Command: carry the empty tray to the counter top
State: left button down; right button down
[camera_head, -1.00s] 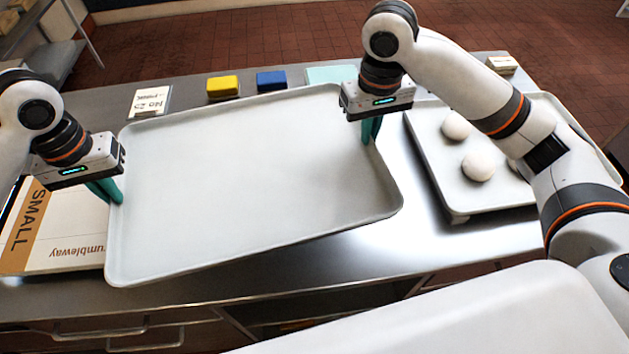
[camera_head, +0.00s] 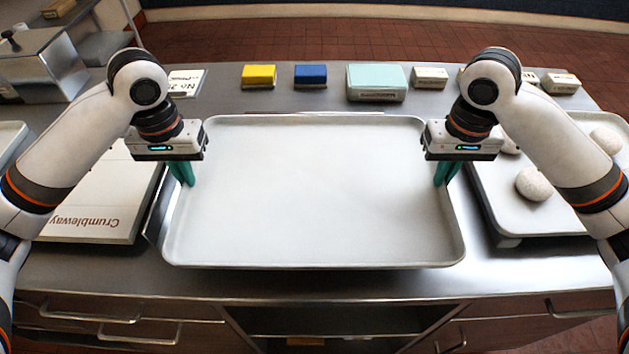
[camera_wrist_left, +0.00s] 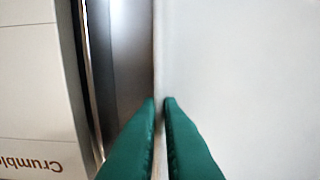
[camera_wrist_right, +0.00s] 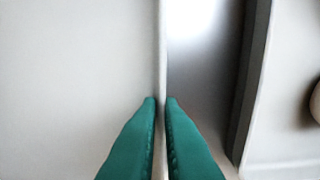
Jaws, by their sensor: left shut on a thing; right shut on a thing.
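The empty white tray (camera_head: 315,200) is level in the middle of the head view, over the steel counter top (camera_head: 400,290). Whether it touches the counter or hangs just above it I cannot tell. My left gripper (camera_head: 184,180) is shut on the tray's left rim, with its green fingers on either side of the rim in the left wrist view (camera_wrist_left: 160,105). My right gripper (camera_head: 442,180) is shut on the tray's right rim, which runs between its fingers in the right wrist view (camera_wrist_right: 161,105).
A white Crumbleway box (camera_head: 95,215) lies left of the tray. A second tray (camera_head: 545,205) with pale round dough pieces (camera_head: 534,183) stands close on the right. Behind are a yellow block (camera_head: 259,76), a blue block (camera_head: 310,76) and a mint box (camera_head: 376,82). Drawers and an open shelf are below.

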aim_at(192, 190)
pick_arm(q)
jog(key=shift+f, duration=0.1)
